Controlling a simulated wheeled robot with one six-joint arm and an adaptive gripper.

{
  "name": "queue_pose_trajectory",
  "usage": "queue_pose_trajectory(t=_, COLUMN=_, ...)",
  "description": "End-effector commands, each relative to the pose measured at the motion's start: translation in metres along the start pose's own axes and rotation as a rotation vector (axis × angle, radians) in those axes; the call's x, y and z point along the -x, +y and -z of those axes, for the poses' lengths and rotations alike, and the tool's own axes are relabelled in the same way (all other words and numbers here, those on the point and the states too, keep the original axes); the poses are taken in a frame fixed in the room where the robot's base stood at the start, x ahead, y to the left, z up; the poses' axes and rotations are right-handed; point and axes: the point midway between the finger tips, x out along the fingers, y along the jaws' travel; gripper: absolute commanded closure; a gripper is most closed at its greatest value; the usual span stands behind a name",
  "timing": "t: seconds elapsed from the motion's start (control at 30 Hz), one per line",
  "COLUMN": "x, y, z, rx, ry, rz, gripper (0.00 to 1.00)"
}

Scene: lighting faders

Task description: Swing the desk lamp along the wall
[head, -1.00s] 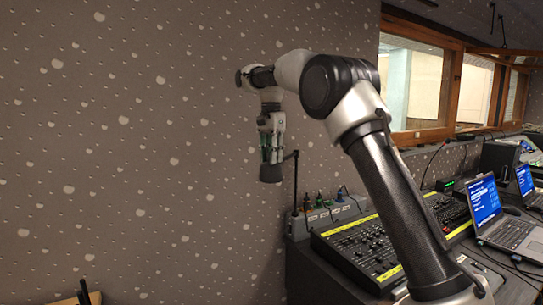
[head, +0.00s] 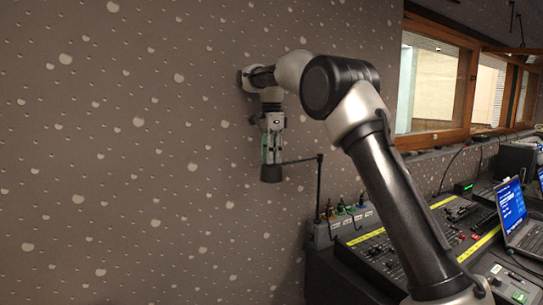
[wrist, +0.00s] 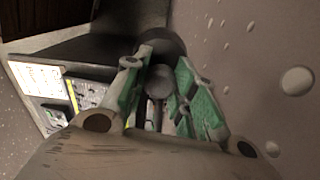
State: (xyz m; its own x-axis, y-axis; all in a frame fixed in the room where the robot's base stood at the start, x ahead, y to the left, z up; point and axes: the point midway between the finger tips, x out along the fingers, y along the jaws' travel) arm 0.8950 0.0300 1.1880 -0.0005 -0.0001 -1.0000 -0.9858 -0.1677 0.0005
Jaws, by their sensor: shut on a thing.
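The desk lamp has a thin dark upright post (head: 319,190) at the left end of the desk and a thin arm reaching left from its top. A small dark lamp head (head: 270,174) hangs at the arm's left end, in front of the wall. My gripper (head: 270,156) points down and is shut on the lamp head's upper part. In the wrist view the green-padded fingers (wrist: 163,92) stand either side of a round grey knob (wrist: 159,84), with the dark shade (wrist: 165,46) beyond. The fingers partly hide the lamp head.
The speckled wall (head: 130,150) runs close behind my gripper and is clear to the left. A mixing desk (head: 385,255) with faders and a laptop (head: 515,215) are at right. Several coloured plugs stand in a grey box (head: 345,222) beside the post.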

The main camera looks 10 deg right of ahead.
Motion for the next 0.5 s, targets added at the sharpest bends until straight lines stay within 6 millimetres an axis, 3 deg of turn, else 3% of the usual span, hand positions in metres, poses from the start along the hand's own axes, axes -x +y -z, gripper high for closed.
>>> queue_pose_trajectory(t=0.27, x=-0.0007, y=0.0, z=-0.0022, rx=0.003, ry=-0.003, rz=-0.001, gripper=1.0)
queue_pose_trajectory(t=0.3, x=-0.0007, y=0.0, z=-0.0022, rx=0.003, ry=-0.003, rz=-0.001, gripper=0.68)
queue_pose_trajectory(t=0.4, x=-0.0005, y=0.0, z=-0.0019, rx=0.003, ry=-0.003, rz=0.0, gripper=0.51)
queue_pose_trajectory(t=0.5, x=-0.0004, y=-0.0001, z=-0.0013, rx=0.002, ry=-0.002, rz=0.0, gripper=0.51)
